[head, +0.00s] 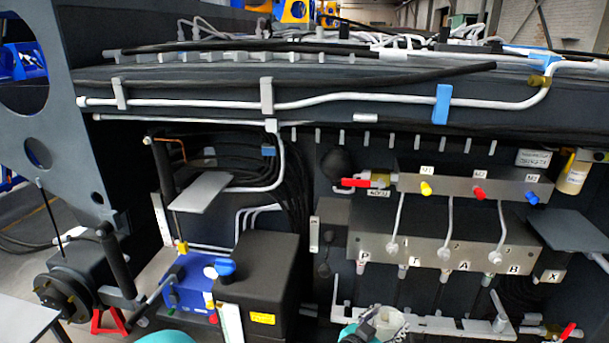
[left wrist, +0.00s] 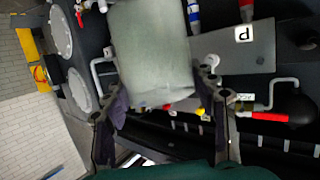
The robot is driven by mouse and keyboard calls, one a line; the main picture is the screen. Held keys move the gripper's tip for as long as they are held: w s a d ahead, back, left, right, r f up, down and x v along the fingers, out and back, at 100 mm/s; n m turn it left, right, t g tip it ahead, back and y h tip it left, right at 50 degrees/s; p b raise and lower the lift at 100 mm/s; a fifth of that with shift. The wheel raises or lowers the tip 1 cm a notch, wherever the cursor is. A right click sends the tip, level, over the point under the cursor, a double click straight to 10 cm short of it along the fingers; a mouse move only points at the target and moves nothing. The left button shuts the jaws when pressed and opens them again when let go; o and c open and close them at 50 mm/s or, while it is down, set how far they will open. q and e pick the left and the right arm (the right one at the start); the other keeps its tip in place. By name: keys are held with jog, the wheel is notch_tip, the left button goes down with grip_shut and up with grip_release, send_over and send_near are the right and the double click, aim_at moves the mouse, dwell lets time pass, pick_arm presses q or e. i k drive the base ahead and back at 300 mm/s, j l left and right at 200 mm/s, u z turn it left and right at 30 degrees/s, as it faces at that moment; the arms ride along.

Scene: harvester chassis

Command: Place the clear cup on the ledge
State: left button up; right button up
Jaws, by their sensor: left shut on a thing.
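The clear cup (left wrist: 152,55) looks pale and translucent and sits between the two fingers of my left gripper (left wrist: 160,95) in the left wrist view. The fingers are shut on its sides. In the head view my left gripper (head: 372,325) is at the bottom edge, right of the middle, with the pale cup (head: 390,320) partly hidden by it. Two flat grey ledges stick out from the chassis: one on the left (head: 203,192) and one on the right (head: 568,230). Both are bare and higher than the gripper in the picture. My right gripper is not in view.
A valve block (head: 440,250) with labelled ports stands behind the gripper, with a red-handled valve (head: 355,183) above it. A black box (head: 257,280) and a blue unit (head: 190,285) stand left of the gripper. Hoses and white pipes (head: 310,103) run across the top.

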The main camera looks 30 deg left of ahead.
aim_at(193, 197)
jog(key=j+u, duration=0.1)
jog(key=j, duration=0.6)
jog(key=i+j+u, duration=0.1)
jog(key=j, duration=0.55)
jog(key=i+u, duration=0.2)
jog(key=i, duration=0.25)
